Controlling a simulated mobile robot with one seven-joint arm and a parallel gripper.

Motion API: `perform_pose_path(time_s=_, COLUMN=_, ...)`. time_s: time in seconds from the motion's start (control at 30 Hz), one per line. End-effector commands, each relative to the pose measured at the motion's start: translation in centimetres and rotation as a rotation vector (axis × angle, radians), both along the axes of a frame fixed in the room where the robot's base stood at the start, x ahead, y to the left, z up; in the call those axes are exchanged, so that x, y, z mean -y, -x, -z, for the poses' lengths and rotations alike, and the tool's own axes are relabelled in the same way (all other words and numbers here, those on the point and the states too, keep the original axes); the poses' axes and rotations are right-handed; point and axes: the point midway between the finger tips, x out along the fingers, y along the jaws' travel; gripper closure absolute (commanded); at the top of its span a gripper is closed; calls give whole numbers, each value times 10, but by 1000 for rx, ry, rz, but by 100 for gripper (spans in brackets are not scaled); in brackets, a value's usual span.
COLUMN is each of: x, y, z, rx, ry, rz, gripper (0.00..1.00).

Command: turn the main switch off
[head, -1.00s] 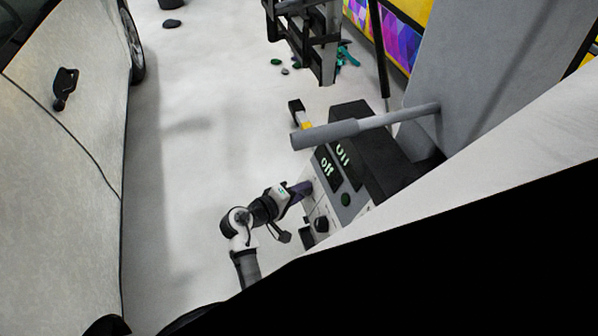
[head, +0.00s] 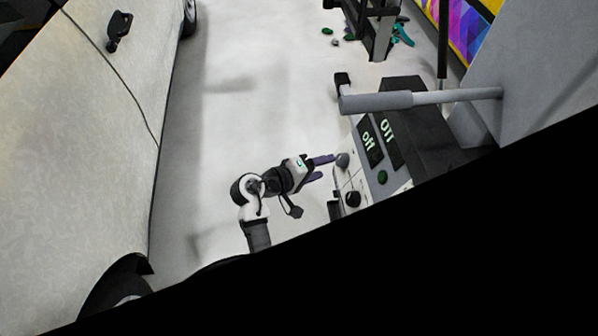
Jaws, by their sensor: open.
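The control panel (head: 362,180) is on the side of a dark machine at the right. It carries black plates reading "off" (head: 369,140), a green round button (head: 382,177), a black knob (head: 352,198) and a grey rounded knob (head: 342,160). I cannot tell which control is the main switch. My gripper (head: 326,167) is open, its purple fingers apart and pointing right at the panel. The fingertips are close to the grey knob, just left of it. Whether they touch it, I cannot tell. Nothing shows between the fingers.
A thick grey bar (head: 400,101) sticks out above the panel. A pale car (head: 80,150) stands along the left. Open floor (head: 240,110) lies between car and machine. A black frame (head: 372,25) and small scattered items stand at the back.

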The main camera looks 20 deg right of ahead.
Motion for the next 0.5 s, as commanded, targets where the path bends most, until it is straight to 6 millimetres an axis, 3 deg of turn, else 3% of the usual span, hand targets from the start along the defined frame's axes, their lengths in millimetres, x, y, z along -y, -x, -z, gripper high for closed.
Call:
perform_pose_path(time_s=0.2, x=-46, y=6, z=-14, rx=2, ry=-1, rz=-4, gripper=42)
perform_pose_path(time_s=0.5, x=-76, y=12, z=-27, rx=0, ry=-1, rz=0, gripper=42)
